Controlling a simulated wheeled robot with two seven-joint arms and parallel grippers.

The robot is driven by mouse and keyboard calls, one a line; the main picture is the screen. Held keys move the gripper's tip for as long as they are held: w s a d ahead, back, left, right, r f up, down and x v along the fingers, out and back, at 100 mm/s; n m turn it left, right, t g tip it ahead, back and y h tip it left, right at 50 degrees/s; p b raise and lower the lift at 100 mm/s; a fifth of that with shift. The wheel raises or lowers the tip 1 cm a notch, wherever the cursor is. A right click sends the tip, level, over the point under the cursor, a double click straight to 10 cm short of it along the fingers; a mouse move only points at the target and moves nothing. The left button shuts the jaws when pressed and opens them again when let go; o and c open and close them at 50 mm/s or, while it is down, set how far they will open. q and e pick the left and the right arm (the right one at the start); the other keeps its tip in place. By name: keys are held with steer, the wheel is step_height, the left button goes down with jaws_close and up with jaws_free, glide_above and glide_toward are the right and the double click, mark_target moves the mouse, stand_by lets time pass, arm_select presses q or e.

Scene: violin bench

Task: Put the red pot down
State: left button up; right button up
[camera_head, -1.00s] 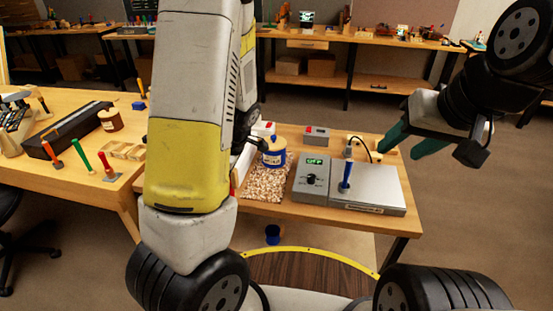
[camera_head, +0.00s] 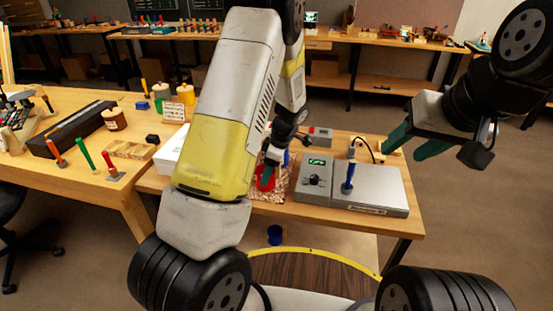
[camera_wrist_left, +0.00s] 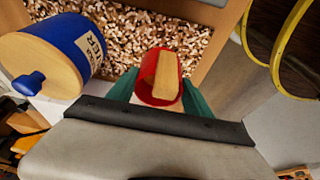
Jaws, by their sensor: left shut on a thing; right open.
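My left gripper (camera_head: 268,170) is shut on the red pot (camera_head: 264,180), over the wood-shavings patch (camera_head: 272,194) on the middle bench. In the left wrist view the red pot (camera_wrist_left: 150,94) sits between the green fingers, with a pale wooden piece in its mouth. Shavings (camera_wrist_left: 135,35) lie behind it; I cannot tell whether the pot touches them. A blue pot (camera_wrist_left: 62,40) with a wooden lid and blue knob is left of it, apart; in the head view it is mostly hidden behind my arm. My right gripper (camera_head: 405,148) is open and empty above the bench's right end.
A grey control box (camera_head: 315,182) and a grey plate with a blue-handled tool (camera_head: 348,178) stand right of the shavings. A white box (camera_head: 170,155) is to the left. The left bench (camera_head: 60,205) holds tools and jars.

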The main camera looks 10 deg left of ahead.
arm_select(q)
steer(key=shift+f, duration=0.25)
steer(key=o, duration=1.4)
steer(key=shift+f, duration=0.1)
